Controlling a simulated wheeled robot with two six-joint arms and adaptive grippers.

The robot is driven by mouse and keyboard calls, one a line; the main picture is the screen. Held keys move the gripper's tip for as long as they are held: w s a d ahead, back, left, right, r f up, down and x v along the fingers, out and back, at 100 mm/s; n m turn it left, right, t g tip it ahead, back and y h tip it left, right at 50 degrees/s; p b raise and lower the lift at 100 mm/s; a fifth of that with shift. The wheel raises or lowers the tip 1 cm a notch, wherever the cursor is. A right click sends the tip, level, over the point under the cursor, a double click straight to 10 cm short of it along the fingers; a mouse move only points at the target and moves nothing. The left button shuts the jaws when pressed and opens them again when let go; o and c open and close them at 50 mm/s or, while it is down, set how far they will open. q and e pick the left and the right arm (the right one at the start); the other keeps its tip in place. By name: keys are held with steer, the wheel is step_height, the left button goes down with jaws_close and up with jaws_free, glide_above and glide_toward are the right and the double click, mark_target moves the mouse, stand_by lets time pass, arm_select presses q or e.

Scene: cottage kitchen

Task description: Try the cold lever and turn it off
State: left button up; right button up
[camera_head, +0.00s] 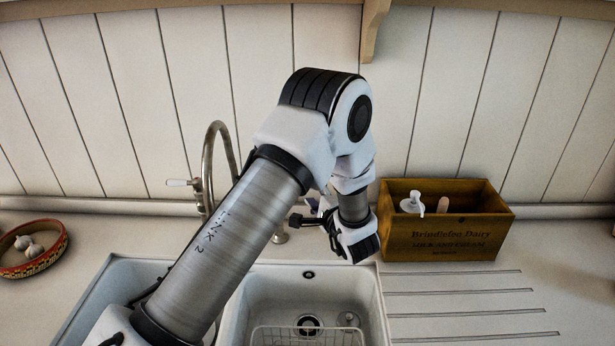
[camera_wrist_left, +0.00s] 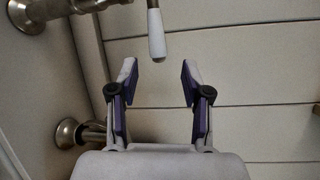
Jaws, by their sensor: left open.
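The tap (camera_head: 208,160) is a tall curved metal spout behind the sink. One lever with a white handle (camera_head: 178,182) sticks out on its left side. The tap's right side is largely hidden behind my left arm. My left gripper (camera_head: 312,213) is at the right of the tap, above the sink's back edge. In the left wrist view a white-handled lever (camera_wrist_left: 156,34) on a metal stem lies just beyond the open fingertips (camera_wrist_left: 160,72), roughly centred between them and apart from both. I cannot tell any hot or cold mark. My right gripper is out of view.
A wooden crate (camera_head: 445,240) with a white pump bottle (camera_head: 412,203) stands right of my gripper. The white sink (camera_head: 275,290) holds a wire rack (camera_head: 305,335). A patterned bowl (camera_head: 35,262) sits far left. The grooved drainboard (camera_head: 465,305) is clear.

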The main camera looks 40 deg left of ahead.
arm_select(q)
steer(key=x, duration=0.2)
steer(key=p+x, duration=0.1)
steer(key=x, duration=0.3)
steer(key=shift+a+f, duration=0.2)
steer(key=shift+f, duration=0.15)
steer(key=shift+d+r, duration=0.15)
steer(key=shift+d, duration=0.05)
steer(key=shift+s+d+r, duration=0.15)
steer(key=shift+d+r, duration=0.05)
steer(key=shift+c, duration=1)
jaws_close()
